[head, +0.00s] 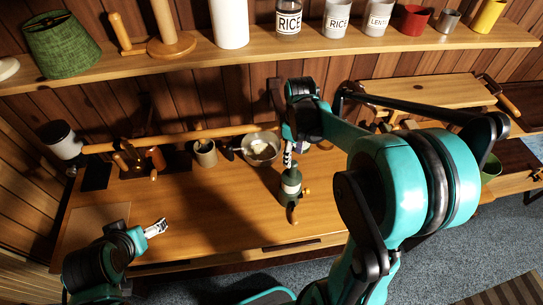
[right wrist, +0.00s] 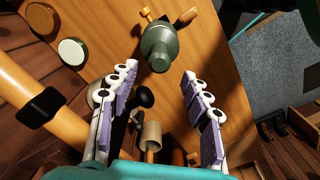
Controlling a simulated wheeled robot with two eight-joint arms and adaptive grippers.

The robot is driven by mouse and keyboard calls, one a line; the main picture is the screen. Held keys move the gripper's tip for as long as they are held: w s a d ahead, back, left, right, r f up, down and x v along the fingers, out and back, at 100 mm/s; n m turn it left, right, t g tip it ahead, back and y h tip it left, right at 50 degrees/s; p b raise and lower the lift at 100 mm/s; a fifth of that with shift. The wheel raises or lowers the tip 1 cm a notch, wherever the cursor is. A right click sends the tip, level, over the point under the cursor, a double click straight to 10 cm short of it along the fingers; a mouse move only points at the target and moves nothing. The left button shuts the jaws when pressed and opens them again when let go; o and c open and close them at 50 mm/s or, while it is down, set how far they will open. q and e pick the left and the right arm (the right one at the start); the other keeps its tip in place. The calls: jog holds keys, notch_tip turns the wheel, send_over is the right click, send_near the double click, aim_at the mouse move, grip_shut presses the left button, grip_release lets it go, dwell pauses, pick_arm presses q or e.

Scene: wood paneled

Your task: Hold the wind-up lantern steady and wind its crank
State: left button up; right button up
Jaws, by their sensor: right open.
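The wind-up lantern (head: 290,187), dark green with a pale band, stands on the wooden worktop in the head view. In the right wrist view the lantern (right wrist: 160,45) is just beyond my fingertips. A wooden handle (head: 291,214), probably the crank, shows at its near side; it also shows in the right wrist view (right wrist: 187,16). My right gripper (right wrist: 158,74) is open and empty, its fingers spread either side of the lantern's line; in the head view it (head: 290,158) is close above the lantern. My left gripper (head: 155,229) is over the worktop's front left; its finger gap is unclear.
A metal bowl (head: 262,150) and a wooden cup (head: 205,153) stand behind the lantern. A wooden rack (head: 135,160) is at the back left. A shelf (head: 185,54) with jars and canisters runs above. The worktop (head: 210,215) between my grippers is clear.

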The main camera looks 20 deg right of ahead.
aim_at(293, 168)
notch_tip(293, 168, down, 7)
jog(key=shift+d+f+b, duration=0.15)
jog(key=shift+f+b, duration=0.05)
jog(key=shift+b, duration=0.15)
jog(key=shift+s+f, duration=0.1)
jog(key=shift+f, duration=0.15)
grip_shut()
dwell(0.9)
